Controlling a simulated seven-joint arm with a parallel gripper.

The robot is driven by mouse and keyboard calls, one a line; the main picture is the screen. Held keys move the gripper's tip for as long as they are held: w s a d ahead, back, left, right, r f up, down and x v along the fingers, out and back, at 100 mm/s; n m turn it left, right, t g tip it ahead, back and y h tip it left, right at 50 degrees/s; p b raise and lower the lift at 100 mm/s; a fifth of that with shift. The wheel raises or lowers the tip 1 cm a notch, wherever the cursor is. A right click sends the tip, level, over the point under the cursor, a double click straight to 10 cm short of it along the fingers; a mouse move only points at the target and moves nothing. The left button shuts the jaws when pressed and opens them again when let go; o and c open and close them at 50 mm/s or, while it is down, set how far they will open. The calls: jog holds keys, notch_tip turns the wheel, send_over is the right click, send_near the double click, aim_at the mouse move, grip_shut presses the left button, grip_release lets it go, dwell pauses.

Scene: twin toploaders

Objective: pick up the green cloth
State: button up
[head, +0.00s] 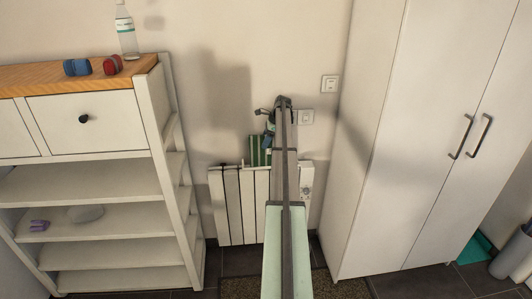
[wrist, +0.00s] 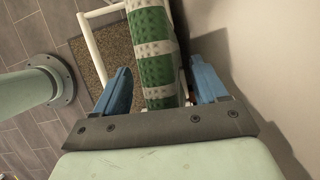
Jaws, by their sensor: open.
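The green cloth (head: 257,150), with white stripes, hangs at the top of the white radiator (head: 233,205) against the wall. My gripper (wrist: 160,66) is open, with one blue finger on each side of the cloth. In the head view my gripper (head: 268,138) is partly hidden by my arm, just beside the cloth.
A white shelf unit (head: 110,200) stands left, with a bottle (head: 126,32) and blue and red items on top. A tall white cabinet (head: 400,130) closes off the right. The wall is close behind the cloth. A brown mat (wrist: 112,55) lies on the tiled floor.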

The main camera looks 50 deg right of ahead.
jog(key=shift+f, duration=0.25)
dwell(0.3)
jog(key=shift+c, duration=0.3)
grip_shut()
dwell(0.4)
